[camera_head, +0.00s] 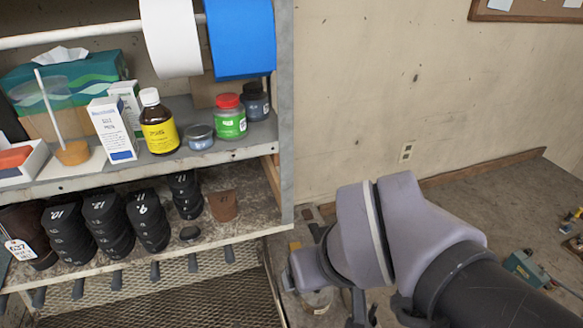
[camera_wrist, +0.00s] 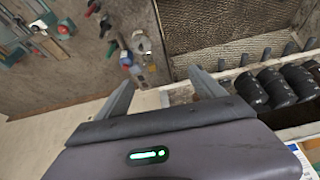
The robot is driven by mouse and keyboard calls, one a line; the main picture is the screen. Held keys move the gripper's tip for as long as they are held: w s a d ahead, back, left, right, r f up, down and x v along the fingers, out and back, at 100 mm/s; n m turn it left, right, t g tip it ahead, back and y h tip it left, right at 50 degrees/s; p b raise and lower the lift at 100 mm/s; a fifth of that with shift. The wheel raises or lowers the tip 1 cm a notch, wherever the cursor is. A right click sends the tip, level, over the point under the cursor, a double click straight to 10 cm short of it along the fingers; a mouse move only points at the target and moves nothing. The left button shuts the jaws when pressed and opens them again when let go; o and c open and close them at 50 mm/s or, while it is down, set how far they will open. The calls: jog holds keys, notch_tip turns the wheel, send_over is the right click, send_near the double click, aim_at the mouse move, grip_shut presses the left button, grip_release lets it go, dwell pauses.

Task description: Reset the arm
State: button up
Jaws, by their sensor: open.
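My gripper (camera_wrist: 161,77) shows in the wrist view with its two grey fingers spread apart and nothing between them. A green light glows on its housing. Beyond the fingers are the floor and the lower part of the shelf unit, seen turned over. In the head view my arm reaches in from the lower right, to the right of the shelf unit (camera_head: 286,110). My gripper is mostly hidden there behind the arm's joints.
The upper shelf holds a brown bottle (camera_head: 159,125), a green jar with red lid (camera_head: 230,118) and a tissue box (camera_head: 65,85). Below stand stacked black pieces (camera_head: 108,222). Rolls (camera_head: 240,38) hang above.

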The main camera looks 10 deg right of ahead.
notch_tip(320, 180, down, 31)
jog(key=s+a+m+y+b, duration=0.1)
jog(key=m+b, duration=0.4)
jog(key=b, duration=2.5)
jog(key=shift+s+t+b, duration=0.4)
jog(key=shift+s, duration=0.15)
jog(key=shift+s+a, duration=0.1)
jog(key=shift+a, duration=0.05)
